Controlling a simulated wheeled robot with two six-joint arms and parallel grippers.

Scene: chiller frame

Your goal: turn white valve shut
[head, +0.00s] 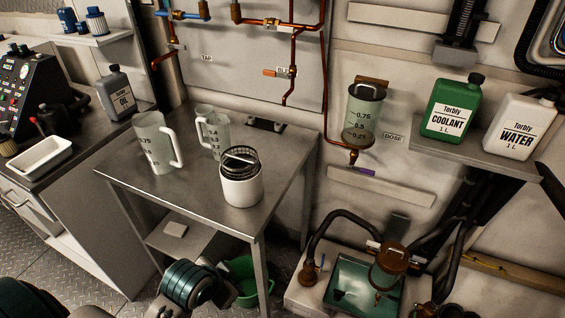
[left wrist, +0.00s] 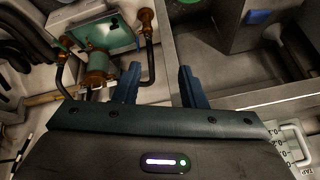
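A small pale lever (head: 374,245) shows on the brown round fitting (head: 393,258) above the green-lined basin (head: 355,287), at the lower right of the head view. It is the only whitish valve-like handle I make out, and I cannot tell its setting. In the left wrist view the basin (left wrist: 108,38) and its copper fittings lie at upper left, beyond my fingers. My left gripper (left wrist: 160,88) is open with nothing between its two blue fingers. Its wrist (head: 190,285) shows at the bottom of the head view. My right gripper is out of view.
A steel table (head: 185,190) holds two clear jugs and a white pot (head: 242,185). A green bucket (head: 245,280) stands below it. Blue, orange (head: 277,72) and purple (head: 362,171) handles sit on the wall piping. Coolant (head: 450,108) and water bottles (head: 516,127) stand on a shelf.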

